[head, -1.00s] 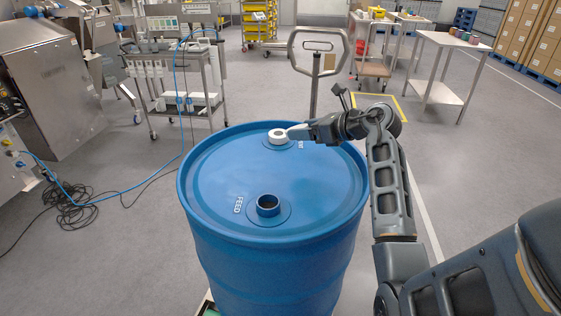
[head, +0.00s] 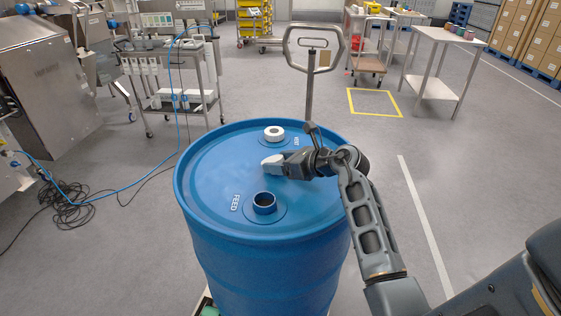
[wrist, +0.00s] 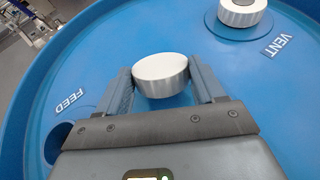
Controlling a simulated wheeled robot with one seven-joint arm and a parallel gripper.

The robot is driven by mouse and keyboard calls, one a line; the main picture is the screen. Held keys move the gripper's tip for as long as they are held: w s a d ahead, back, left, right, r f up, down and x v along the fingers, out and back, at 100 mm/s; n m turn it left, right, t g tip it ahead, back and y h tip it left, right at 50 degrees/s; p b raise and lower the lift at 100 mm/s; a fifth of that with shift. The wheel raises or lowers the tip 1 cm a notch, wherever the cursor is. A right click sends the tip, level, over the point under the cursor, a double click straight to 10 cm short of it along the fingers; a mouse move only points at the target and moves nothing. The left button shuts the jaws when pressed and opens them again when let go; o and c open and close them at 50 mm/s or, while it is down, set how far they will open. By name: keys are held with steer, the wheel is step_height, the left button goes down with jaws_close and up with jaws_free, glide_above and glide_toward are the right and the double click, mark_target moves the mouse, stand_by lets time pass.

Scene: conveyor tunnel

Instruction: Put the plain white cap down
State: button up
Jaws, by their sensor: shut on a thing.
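The plain white cap (wrist: 160,75), a smooth round disc, sits between both fingers of my gripper (wrist: 160,90) in the wrist view. My gripper is shut on it. In the head view the white cap (head: 272,164) shows at the tip of my gripper (head: 279,164), over the drum lid between the two openings. I cannot tell whether the cap touches the lid. The blue drum (head: 215,180) has an open FEED neck (head: 264,203) nearer me and a VENT fitting farther off, topped by a ribbed white cap (head: 274,133), which also shows in the wrist view (wrist: 243,11).
The drum lid has bare room to the left of both openings, inside a raised rim. A pallet-truck handle (head: 311,60) stands behind the drum. A steel cart (head: 180,95) is at the back left. Cables (head: 65,210) lie on the floor at left.

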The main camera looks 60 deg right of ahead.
steer(key=shift+f, duration=0.1)
steer(key=o, duration=1.1)
